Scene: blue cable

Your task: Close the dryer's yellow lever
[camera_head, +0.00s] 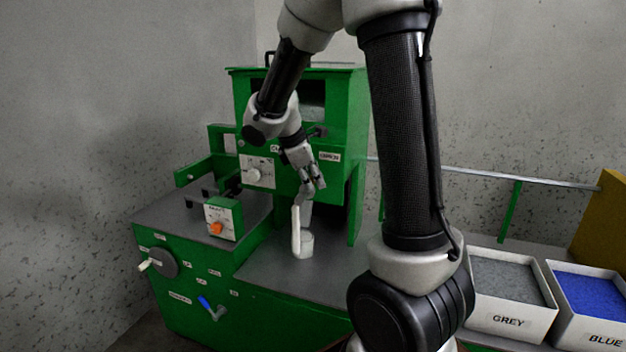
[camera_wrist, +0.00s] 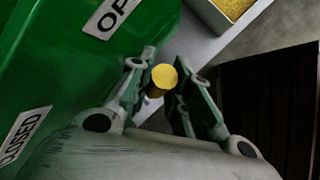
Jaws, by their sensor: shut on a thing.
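The dryer (camera_head: 345,115) is a green machine with an OPEN label (camera_head: 330,156) on its front; a CLOSED label (camera_wrist: 22,135) shows in the wrist view. My gripper (camera_head: 314,188) is at the dryer's front, just below and left of the OPEN label. In the wrist view, the round yellow end of the lever (camera_wrist: 164,76) sits between the two fingers of my gripper (camera_wrist: 160,92), which are shut on it. The lever is not visible in the head view, where my gripper covers that spot.
A white handled container (camera_head: 304,244) stands on the grey top right below my gripper. A control box with an orange knob (camera_head: 216,229) is to the left. White bins of grey (camera_head: 503,284) and blue (camera_head: 597,296) material stand at right, beyond my arm.

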